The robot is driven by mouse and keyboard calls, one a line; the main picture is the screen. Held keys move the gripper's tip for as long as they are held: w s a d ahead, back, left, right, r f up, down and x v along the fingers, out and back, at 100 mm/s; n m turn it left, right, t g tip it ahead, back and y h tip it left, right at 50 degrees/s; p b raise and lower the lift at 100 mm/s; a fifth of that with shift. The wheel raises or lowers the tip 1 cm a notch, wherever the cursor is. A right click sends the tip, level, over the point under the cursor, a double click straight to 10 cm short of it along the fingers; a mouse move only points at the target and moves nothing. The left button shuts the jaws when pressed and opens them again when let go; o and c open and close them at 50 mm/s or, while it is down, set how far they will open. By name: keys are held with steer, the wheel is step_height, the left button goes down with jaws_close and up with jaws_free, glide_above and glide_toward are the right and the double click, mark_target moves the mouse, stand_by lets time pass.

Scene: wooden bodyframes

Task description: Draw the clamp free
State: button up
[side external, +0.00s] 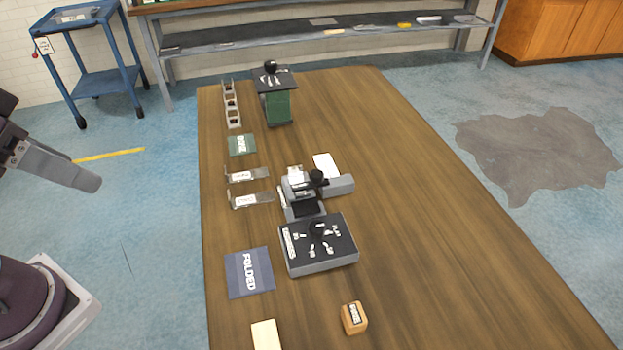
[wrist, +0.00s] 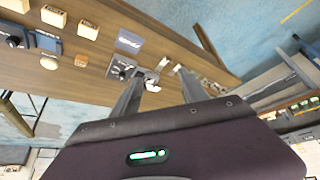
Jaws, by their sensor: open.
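A grey fixture (side external: 305,198) with a black ball knob stands mid-table in the side view, with a grey block at its right; I take this to be the clamp, but its parts are too small to tell apart. A grey box with a dark labelled top (side external: 320,245) stands just in front of it. In the wrist view my gripper (wrist: 160,78) is open, its two dark fingers spread apart. Small grey and white parts (wrist: 151,82) show between the fingers, well beyond them.
A blue mat marked FOLDED (side external: 249,272) and a small green mat (side external: 241,144) lie on the wooden table (side external: 430,250). A green stand (side external: 277,105) is at the back. The table's right side is clear.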

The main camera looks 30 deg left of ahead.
mark_target(316, 174)
steer(key=shift+c, duration=0.2)
steer(key=w+d+f+t+h, duration=0.1)
steer(key=w+d+f, duration=0.15)
steer(key=w, duration=0.55)
steer(key=w+d+f+t, duration=0.15)
steer(key=w+d, duration=0.25)
steer(key=w, duration=0.4)
steer(key=w+d+f+t+h, duration=0.1)
steer(key=w+d+f, duration=0.15)
steer(key=w, duration=0.55)
steer(key=w+d+f+t, duration=0.1)
steer(key=w+f, duration=0.1)
steer(key=f, duration=0.4)
steer(key=w+d+f+t+y, duration=0.1)
steer(key=w+d+f+t, duration=0.1)
steer(key=f, duration=0.3)
steer(key=w+d+f+t+y, duration=0.1)
steer(key=w+f, duration=0.2)
steer(key=f, duration=0.3)
steer(key=shift+w+d+f, duration=0.1)
steer(key=shift+d+f, duration=0.1)
steer(key=shift+f, duration=0.1)
steer(key=shift+t, duration=0.25)
steer(key=x, duration=0.7)
jaws_close()
